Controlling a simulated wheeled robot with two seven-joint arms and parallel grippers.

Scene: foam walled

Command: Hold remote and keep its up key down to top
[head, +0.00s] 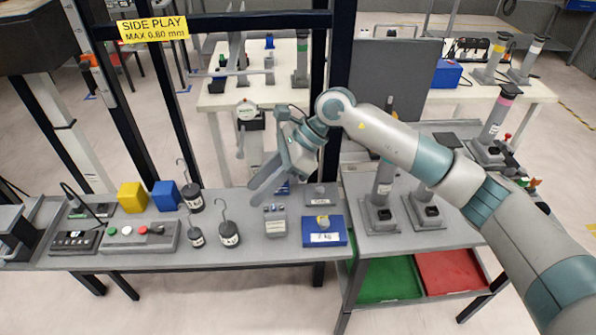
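I cannot tell for sure which thing is the remote. A black box with a row of light keys (73,241) lies at the left end of the grey bench. A long grey box (140,237) with red, white and green buttons lies to its right. A small grey device (275,222) with small keys stands at the bench's middle. My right gripper (259,182) hangs above and behind this small device, apart from it. Its two fingers are spread, with nothing seen between them. My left gripper is not in view.
The bench (270,252) also holds a yellow cube (131,197), a blue cube (166,195), several dark hooked weights (229,234) and a blue box (324,232). Black frame posts (340,90) rise behind it. A cart with green (385,280) and red (450,272) trays adjoins right.

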